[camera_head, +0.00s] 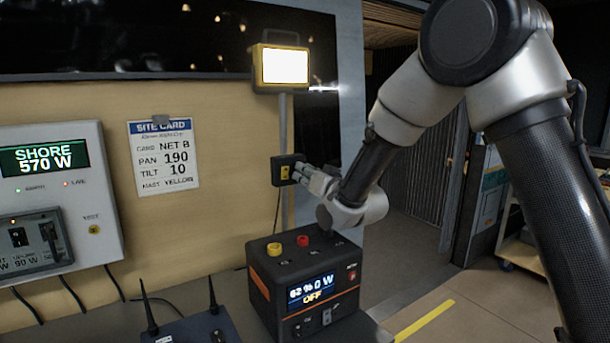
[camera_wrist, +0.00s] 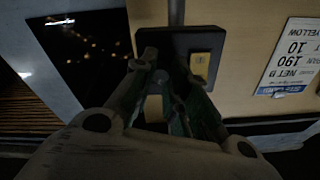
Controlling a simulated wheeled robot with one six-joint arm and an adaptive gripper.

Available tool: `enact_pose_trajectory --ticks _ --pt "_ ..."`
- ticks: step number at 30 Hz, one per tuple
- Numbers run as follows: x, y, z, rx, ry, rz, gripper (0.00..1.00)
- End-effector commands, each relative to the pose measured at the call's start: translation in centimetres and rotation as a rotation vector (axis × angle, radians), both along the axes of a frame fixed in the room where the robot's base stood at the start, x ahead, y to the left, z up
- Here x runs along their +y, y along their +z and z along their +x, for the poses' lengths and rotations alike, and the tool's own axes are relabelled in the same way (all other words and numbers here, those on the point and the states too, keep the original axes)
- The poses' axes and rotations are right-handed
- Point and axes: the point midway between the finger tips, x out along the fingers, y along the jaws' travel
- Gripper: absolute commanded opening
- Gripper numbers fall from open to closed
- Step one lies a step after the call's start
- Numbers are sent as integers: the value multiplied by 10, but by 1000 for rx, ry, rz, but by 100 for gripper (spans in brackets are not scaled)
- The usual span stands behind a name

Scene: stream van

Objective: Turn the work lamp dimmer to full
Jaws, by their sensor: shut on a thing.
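The work lamp (camera_head: 285,66) glows bright on a pole at the top centre of the head view. The dimmer (camera_head: 279,176) is a dark box on that pole below the lamp, with a small yellow plate on its front. The box also shows at the top of the wrist view (camera_wrist: 172,38), with the yellow plate (camera_wrist: 201,66) right of the fingers. My gripper (camera_head: 305,173) reaches the box from the right. In the wrist view my gripper (camera_wrist: 165,76) is shut on the dimmer's knob, which the fingers mostly hide, so its setting cannot be read.
A black power station (camera_head: 260,294) reading 62 %, 0 W and OFF stands below my wrist. A router with antennas (camera_head: 190,331) is to its left. The SHORE panel (camera_head: 105,205) reads 570 W at the left. A site card (camera_head: 163,157) hangs on the wall.

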Motion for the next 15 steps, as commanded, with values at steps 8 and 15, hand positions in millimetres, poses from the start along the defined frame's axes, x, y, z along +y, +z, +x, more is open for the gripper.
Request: enact_pose_trajectory --ticks 8,15 --pt "0 -1 -1 149 0 214 0" --pt "1 -2 -1 276 0 402 0"
